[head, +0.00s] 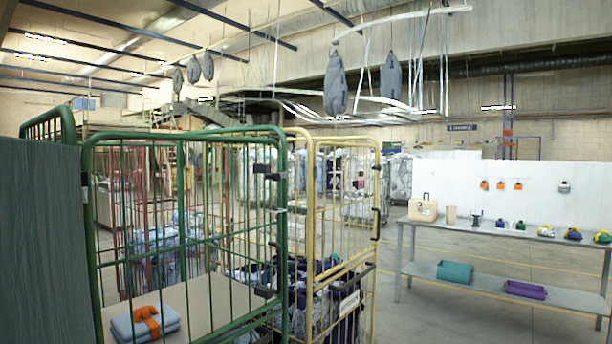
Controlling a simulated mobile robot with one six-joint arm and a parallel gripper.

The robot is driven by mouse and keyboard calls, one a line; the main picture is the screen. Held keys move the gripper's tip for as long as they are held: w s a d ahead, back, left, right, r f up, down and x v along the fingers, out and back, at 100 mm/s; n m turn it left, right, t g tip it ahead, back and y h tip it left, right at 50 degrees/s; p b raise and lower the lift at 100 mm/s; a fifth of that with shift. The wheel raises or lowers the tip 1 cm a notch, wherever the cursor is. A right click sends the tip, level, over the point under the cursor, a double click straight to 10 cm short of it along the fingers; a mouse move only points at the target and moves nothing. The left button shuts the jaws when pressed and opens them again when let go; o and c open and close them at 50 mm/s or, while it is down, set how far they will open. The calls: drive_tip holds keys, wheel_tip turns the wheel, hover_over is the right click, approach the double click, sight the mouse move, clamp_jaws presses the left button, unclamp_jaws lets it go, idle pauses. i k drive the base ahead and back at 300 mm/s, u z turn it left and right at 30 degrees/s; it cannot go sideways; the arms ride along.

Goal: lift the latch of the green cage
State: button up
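The green cage (183,134) stands in the left front, a tall roll cage of green tube with upright bars. Its right front post carries a dark fitting (267,171) near the top and another dark fitting (265,292) low down. I cannot tell which of these is the latch, or whether it is raised or lowered. Inside, folded blue cloths (155,329) with an orange item (147,320) on top lie on a beige shelf (212,298). My gripper is not in view.
A yellow cage (345,143) filled with dark and patterned textiles stands close to the green cage's right. A grey-blue panel (42,245) blocks the left edge. A grey bench (500,238) with small items stands at the right. Bare floor lies between cages and bench.

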sight(277, 177)
drive_tip(key=u, duration=0.25)
drive_tip(key=i, duration=1.6)
drive_tip(key=u, duration=0.8)
drive_tip(key=k, duration=0.7)
drive_tip(key=u, duration=0.2)
drive_tip(key=i, duration=0.75)
drive_tip(key=z, duration=0.1)
